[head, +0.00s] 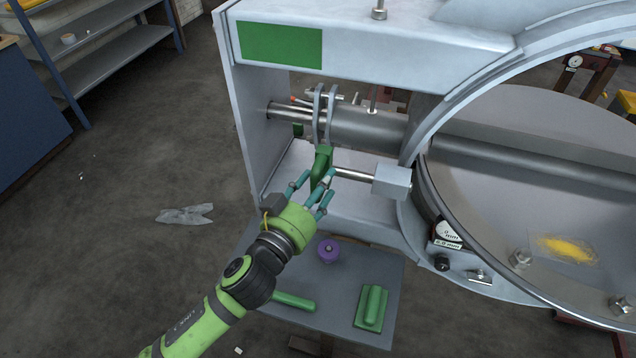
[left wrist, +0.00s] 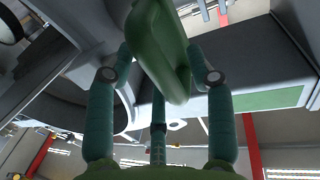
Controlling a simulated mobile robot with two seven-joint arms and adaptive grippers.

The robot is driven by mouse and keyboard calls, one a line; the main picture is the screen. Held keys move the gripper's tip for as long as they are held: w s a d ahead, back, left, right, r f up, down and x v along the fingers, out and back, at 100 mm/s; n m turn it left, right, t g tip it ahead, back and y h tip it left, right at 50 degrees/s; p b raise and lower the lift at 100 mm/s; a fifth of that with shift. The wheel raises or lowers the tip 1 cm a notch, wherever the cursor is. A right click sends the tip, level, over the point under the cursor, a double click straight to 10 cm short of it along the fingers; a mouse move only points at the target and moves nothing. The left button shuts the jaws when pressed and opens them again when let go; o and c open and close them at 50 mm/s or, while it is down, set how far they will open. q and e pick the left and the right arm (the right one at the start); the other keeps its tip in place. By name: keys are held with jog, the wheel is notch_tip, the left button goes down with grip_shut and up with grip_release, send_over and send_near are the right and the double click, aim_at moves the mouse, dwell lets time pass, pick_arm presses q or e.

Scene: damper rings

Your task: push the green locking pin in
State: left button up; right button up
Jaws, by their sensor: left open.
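A green handle-shaped piece (head: 321,160), which looks like the locking pin, stands at the lever plates in the open bay of the grey housing. My left gripper (head: 315,186) is just below and in front of it with its fingers spread. In the left wrist view the green piece (left wrist: 160,45) fills the top centre, between the spread fingers of my left gripper (left wrist: 160,75). The fingers appear very close to it; I cannot tell whether they touch. The pin's shaft and hole are hidden. My right gripper is not in view.
A metal rod (head: 352,174) with a grey block (head: 392,181) lies right of the gripper. Below, a grey tray (head: 340,283) holds a purple knob (head: 328,251) and green pieces (head: 372,307). The large round duct (head: 530,170) fills the right. Floor at left is mostly free.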

aim_at(373, 185)
pick_arm(q)
grip_shut()
jog(key=s+d, duration=0.1)
jog(key=d, duration=0.1)
jog(key=s+d+b, duration=0.1)
jog(key=d, duration=0.5)
jog(key=shift+s+d+f, duration=0.1)
jog(key=shift+s+d, duration=0.1)
jog(key=shift+s, duration=0.2)
jog(key=shift+a, duration=0.1)
jog(key=shift+c, duration=0.2)
grip_release()
jog(key=shift+o, duration=0.2)
jog(key=shift+d, duration=0.25)
jog(key=shift+a, duration=0.1)
